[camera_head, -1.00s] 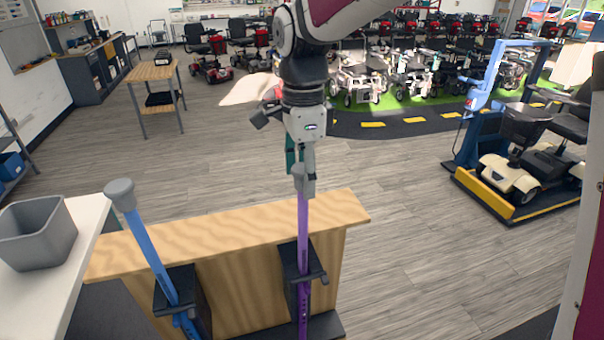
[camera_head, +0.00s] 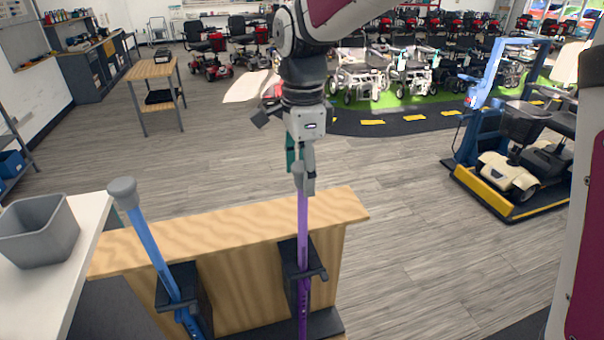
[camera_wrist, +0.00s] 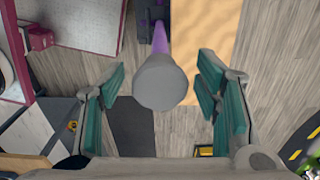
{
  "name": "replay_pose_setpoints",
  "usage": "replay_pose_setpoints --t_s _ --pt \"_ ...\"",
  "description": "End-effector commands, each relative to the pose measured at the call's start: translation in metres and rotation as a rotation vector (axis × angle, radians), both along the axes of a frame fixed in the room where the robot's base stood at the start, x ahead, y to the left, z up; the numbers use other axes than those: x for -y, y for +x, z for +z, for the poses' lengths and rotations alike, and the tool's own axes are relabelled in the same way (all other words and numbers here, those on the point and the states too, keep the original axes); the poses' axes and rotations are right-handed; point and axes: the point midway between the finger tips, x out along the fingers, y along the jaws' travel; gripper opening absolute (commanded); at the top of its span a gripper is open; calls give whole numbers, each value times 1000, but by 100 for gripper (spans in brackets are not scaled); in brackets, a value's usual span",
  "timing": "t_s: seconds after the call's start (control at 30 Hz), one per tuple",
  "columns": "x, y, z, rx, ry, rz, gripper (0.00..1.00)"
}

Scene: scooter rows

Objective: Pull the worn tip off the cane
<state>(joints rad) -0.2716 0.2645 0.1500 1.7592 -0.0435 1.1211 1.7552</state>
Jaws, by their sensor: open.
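A purple cane (camera_head: 303,220) stands upright in a black clamp (camera_head: 301,272) on the wooden bench, with a grey rubber tip (camera_wrist: 160,82) on its upper end. My gripper (camera_head: 300,172) is open at this tip. In the wrist view, its teal-padded fingers (camera_wrist: 160,100) stand on either side of the tip with a visible gap at each side. In the head view, a finger partly hides the tip. A blue cane (camera_head: 153,250) leans in a second black clamp (camera_head: 184,298) to the left, with its own grey tip (camera_head: 123,192). Wear cannot be told.
A grey open bin (camera_head: 40,232) sits on the white counter (camera_head: 85,245) at the left. The wooden bench (camera_head: 225,231) bears both clamps. A scooter on a yellow-edged lift (camera_head: 515,200) stands at the right. The floor behind the bench is clear.

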Motion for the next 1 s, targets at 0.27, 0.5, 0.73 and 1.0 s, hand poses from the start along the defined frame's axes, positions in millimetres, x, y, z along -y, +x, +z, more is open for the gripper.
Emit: replay_pose_setpoints --t_s 0.27,0.5,0.73,1.0 --pt "0 0 0 -1 0 0 57" --pt "0 0 0 0 0 0 44" --pt "0 0 0 0 0 0 0" --pt "0 0 6 1 0 0 0"
